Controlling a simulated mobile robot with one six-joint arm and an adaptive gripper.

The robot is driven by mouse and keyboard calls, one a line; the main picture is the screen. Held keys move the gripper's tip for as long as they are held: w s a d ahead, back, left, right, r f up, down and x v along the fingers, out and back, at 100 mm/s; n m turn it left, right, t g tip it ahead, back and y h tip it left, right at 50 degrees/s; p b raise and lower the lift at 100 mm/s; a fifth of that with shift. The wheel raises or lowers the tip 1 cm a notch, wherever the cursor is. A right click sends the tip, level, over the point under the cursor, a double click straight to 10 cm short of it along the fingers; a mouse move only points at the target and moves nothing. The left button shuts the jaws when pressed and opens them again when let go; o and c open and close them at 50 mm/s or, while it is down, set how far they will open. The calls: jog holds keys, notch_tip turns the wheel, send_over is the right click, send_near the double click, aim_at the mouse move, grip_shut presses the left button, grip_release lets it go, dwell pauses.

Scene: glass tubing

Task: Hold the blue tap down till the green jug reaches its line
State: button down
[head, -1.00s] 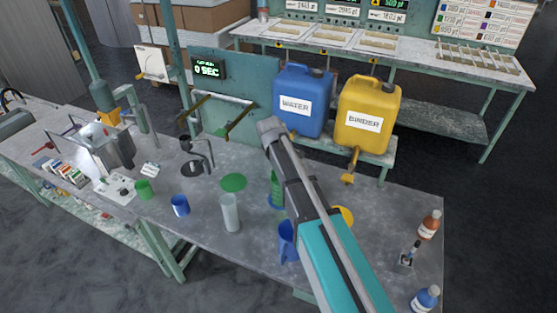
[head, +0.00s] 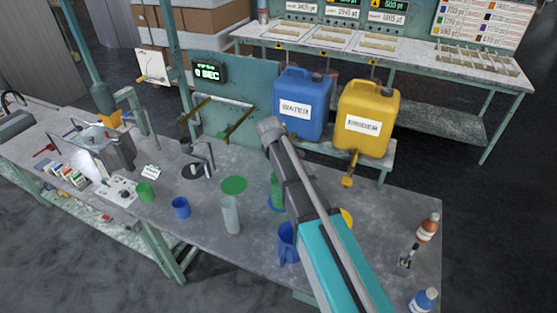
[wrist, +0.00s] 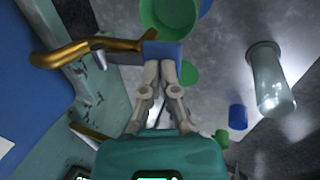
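The blue tap (wrist: 163,53) is a blue block at the end of a brass spout, in the wrist view. My gripper (wrist: 160,68) has its fingertips together right at the blue block and appears to touch it; nothing shows between them. My arm hides the tap and gripper tips in the head view. No stream of water is visible.
The blue WATER can (head: 303,103) and yellow BINDER can (head: 367,117) stand behind on a shelf. A blue jug (head: 287,243), a glass cylinder (head: 231,215), a blue cup (head: 181,208) and an empty green mat (head: 234,184) are on the bench.

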jog(key=shift+r, duration=0.2)
jog(key=w+p+v, duration=0.1)
jog(key=p+v, duration=0.5)
jog(key=p, duration=0.1)
jog(key=w+d+r+p+v, duration=0.1)
jog(key=p+v, duration=0.6)
jog(key=shift+w+r, duration=0.15)
jog(key=shift+w, duration=0.05)
dwell(0.4)
dwell(0.6)
jog(key=s+d+f+m+g+y+b, duration=0.1)
jog(key=s+d+f+m+g+b, duration=0.2)
jog(key=s+d+f+m+b, duration=1)
jog(key=s+d+f+b, duration=0.4)
jog(key=s+d+f, duration=0.1)
jog(key=s+d, duration=0.3)
jog(key=shift+f+m+g, duration=0.2)
jog(key=shift+m+g, duration=0.2)
jog(key=shift+a, duration=0.1)
